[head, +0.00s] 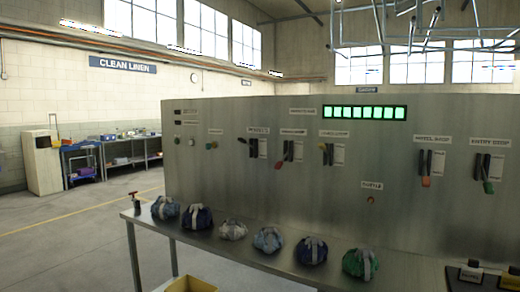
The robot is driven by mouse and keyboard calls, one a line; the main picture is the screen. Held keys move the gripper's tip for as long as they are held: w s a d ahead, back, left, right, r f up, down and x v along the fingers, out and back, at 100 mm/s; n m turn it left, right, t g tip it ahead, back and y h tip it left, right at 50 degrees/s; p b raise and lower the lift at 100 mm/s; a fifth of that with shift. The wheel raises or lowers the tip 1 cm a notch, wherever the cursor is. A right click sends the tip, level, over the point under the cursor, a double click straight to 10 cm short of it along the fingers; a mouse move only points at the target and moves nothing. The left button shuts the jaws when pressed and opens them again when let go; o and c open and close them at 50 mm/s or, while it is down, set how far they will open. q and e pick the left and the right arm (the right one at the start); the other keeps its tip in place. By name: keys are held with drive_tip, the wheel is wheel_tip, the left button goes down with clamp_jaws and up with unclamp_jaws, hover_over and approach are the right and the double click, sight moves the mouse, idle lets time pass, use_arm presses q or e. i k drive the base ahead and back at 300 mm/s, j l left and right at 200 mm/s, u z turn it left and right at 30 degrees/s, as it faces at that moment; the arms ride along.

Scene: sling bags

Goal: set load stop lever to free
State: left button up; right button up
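A grey metal control panel (230,180) stands across the middle and right of the head view. It carries several dark levers with small labels. One lever (326,154) with a yellow-orange tip is left of centre on the panel. Near it are a lever with a red tip (280,162) and a dark lever (250,146). Further right are a lever with an orange-red end (426,180) and one with a green end (488,186). Several labels are too small to read surely, so I cannot tell which lever is the load stop. Neither gripper is in view.
A metal table (190,240) in front of the panel holds several tied bags, including a green one (360,263). A yellow bin (190,285) is below. Metal hooks (410,20) hang overhead. Floor at left is clear.

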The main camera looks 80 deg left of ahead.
sight(322, 146)
drive_tip(key=l+u, duration=0.15)
drive_tip(key=u, duration=2.1)
